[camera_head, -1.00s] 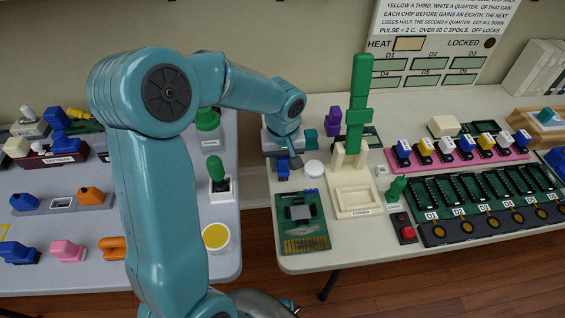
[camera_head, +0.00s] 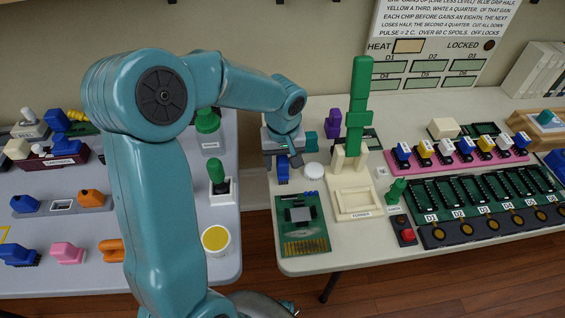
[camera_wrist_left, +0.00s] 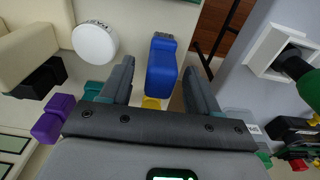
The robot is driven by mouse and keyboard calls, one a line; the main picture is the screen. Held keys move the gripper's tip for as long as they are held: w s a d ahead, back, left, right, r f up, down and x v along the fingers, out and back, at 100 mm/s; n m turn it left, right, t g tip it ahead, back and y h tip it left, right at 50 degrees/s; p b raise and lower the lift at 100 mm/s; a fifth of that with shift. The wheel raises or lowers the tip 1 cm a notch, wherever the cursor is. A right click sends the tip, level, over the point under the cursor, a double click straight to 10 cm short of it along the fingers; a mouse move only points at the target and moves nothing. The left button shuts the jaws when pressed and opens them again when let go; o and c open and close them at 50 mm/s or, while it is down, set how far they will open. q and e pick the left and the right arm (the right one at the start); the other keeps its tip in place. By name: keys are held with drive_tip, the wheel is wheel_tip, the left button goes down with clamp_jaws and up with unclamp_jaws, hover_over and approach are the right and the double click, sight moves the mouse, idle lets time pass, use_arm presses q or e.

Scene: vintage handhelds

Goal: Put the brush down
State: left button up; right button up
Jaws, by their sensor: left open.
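The brush (camera_head: 283,174) is a small blue block at the left edge of the right-hand table (camera_head: 345,236). In the left wrist view the brush (camera_wrist_left: 161,70) has a dark grey ribbed end and lies between my fingers. My left gripper (camera_head: 283,158) is low over that table edge. In the left wrist view my left gripper (camera_wrist_left: 160,72) is open, with a finger on each side of the brush and visible gaps to both. I cannot tell from these views whether the brush rests fully on the table. My right gripper is out of view.
A white round lid (camera_head: 314,171) and a green circuit board (camera_head: 300,222) are close by. A cream former (camera_head: 354,203) with a tall green piece (camera_head: 358,108) stands to the right. A gap separates this table from the grey left table (camera_head: 150,275).

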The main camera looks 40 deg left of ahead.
sight(283, 161)
use_arm(q)
drive_tip(key=r, duration=0.3)
drive_tip(key=r+p, duration=0.1)
drive_tip(key=r, duration=0.6)
drive_tip(key=shift+s+d+r, duration=0.15)
drive_tip(key=shift+s+d, duration=0.1)
